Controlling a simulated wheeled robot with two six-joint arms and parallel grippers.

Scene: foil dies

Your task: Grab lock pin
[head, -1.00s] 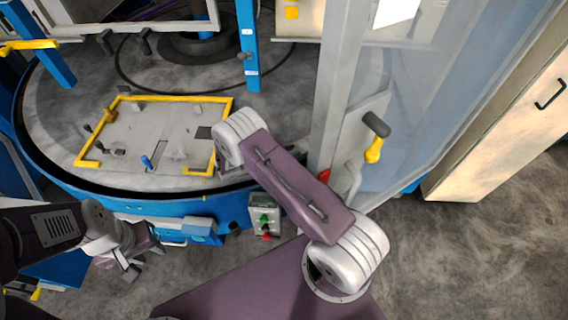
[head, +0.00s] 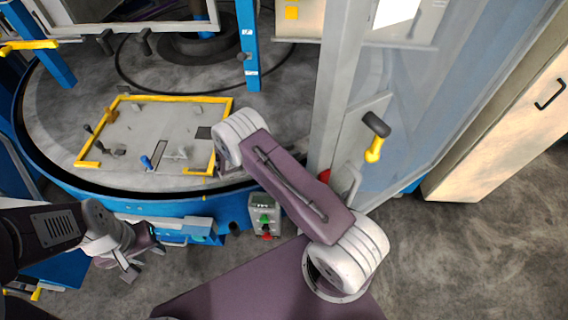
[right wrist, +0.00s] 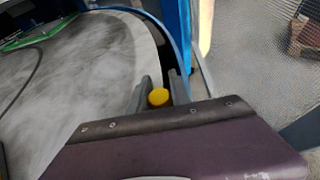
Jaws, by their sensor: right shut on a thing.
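The lock pin (right wrist: 158,97) shows in the right wrist view as a round yellow knob; the rest of it is hidden. My right gripper (right wrist: 160,92) is shut on it, with one dark finger on either side of the knob. The blue rim of the round table runs just beyond the fingers. In the head view my right gripper is hidden behind my own arm. My left gripper (head: 143,262) is at the lower left, in front of the blue table side. Its fingers look apart and empty.
The round table (head: 70,183) carries a grey plate with a yellow frame (head: 175,98) and small parts. A control box (head: 264,216) with green and red buttons hangs at its front. A pale post and glass panel (head: 420,130) with a yellow-and-black handle (head: 374,150) stand at right.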

